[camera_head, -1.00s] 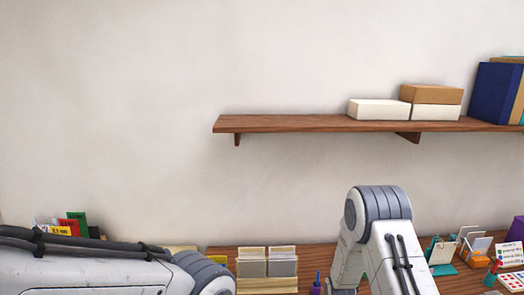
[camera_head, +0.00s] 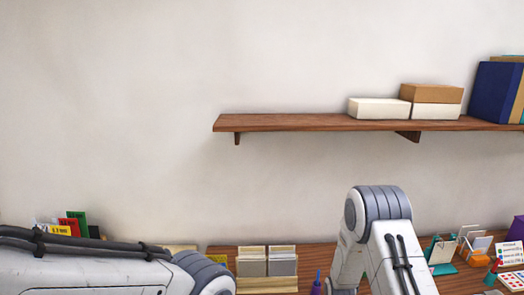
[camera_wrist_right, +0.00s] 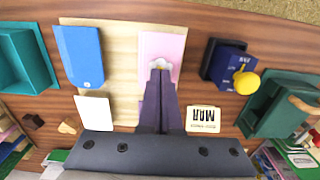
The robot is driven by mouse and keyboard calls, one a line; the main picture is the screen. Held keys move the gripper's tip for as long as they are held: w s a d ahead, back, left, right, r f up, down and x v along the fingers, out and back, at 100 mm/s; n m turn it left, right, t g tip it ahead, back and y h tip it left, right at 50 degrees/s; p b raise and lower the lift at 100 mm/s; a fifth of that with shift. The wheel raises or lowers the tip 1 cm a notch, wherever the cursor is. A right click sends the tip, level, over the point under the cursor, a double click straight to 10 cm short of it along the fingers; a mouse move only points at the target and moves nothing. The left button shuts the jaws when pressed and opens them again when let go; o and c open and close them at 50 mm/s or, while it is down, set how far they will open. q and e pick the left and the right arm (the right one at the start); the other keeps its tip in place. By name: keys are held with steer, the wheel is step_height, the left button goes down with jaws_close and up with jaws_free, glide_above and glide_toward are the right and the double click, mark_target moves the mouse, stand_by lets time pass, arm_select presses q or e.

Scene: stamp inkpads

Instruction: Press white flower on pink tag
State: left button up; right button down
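In the right wrist view, a pink tag (camera_wrist_right: 163,41) lies on a pale wooden board (camera_wrist_right: 122,75). My right gripper (camera_wrist_right: 161,72) points at the tag's near end. Its dark fingers come together around a small white flower (camera_wrist_right: 162,63), which overlaps the pink tag in the picture. I cannot tell whether the flower touches the tag. In the head view my left arm enters from the left, and its gripper is out of view. The head view does not show the right gripper.
On the board lie a blue tag (camera_wrist_right: 80,50) and a white tag (camera_wrist_right: 92,112). A teal tray (camera_wrist_right: 37,65) is left. A shelf (camera_head: 300,123) hangs above.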

stand_by(0.4)
steer(key=shift+r+p, duration=2.7)
steer(key=shift+r, duration=0.85)
steer(key=s+a+r+n+b, duration=0.1)
steer(key=s+a+r+n, duration=0.1)
steer(key=s+a+r, duration=0.35)
steer(key=s+a+r+n+b, duration=0.1)
steer(key=s+a+r+b, duration=0.1)
steer(key=a+r, duration=0.7)
steer(key=s+r+n, duration=0.2)
steer(key=s+r, duration=0.3)
steer(key=s, duration=0.3)
steer(key=s+r+n+y+b, duration=0.1)
steer(key=s+r, duration=0.3)
steer(key=s, duration=0.4)
steer(key=shift+s+d+r+n, duration=0.15)
steer(key=shift+d+r+n, duration=0.05)
steer(key=shift+r+n, duration=0.2)
